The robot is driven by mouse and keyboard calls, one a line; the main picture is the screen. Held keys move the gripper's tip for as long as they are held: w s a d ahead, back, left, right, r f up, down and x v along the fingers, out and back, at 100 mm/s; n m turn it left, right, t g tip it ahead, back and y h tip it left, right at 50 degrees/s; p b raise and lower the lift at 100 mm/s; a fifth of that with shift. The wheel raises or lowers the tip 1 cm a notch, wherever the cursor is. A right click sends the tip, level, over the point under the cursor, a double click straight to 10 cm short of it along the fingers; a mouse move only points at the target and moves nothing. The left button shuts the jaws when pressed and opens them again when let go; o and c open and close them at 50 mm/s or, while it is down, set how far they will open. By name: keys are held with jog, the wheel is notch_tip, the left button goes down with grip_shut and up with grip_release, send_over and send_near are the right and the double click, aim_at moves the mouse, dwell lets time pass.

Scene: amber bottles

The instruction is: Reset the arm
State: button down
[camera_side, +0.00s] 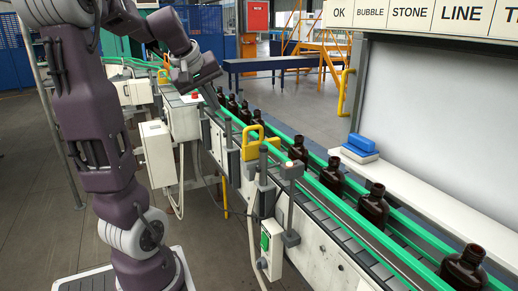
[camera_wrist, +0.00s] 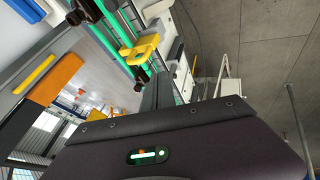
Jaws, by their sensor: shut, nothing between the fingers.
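My gripper (camera_side: 211,98) is over the far part of the bottle line in the side view, beyond the yellow clamps. It is small there, and its fingers show as two grey bars close together in the wrist view (camera_wrist: 157,90). It is shut and holds nothing. Brown bottles stand upright in a row on the conveyor (camera_side: 345,222). The nearest is at the lower right (camera_side: 463,268), with others behind it (camera_side: 373,205) (camera_side: 331,176). Dark bottles also show at the top of the wrist view (camera_wrist: 88,10).
Green guide rails (camera_side: 395,240) run along both sides of the bottles. Yellow clamps (camera_side: 252,140) and a sensor post (camera_side: 291,172) stand along the near edge. A blue-and-white block (camera_side: 360,148) lies on the white ledge at right. The floor at left is open.

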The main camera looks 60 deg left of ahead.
jog(key=d+f+m+h, duration=0.25)
jog(key=d+m, duration=0.75)
jog(key=d, duration=1.4)
jog(key=s+d+f+m+h, duration=0.1)
jog(key=s+d+f+m, duration=0.3)
jog(key=s+d+m, duration=0.2)
jog(key=s+d, duration=0.2)
jog(key=shift+s+d+f, duration=0.3)
jog(key=shift+d, duration=0.05)
jog(key=shift+h, duration=0.25)
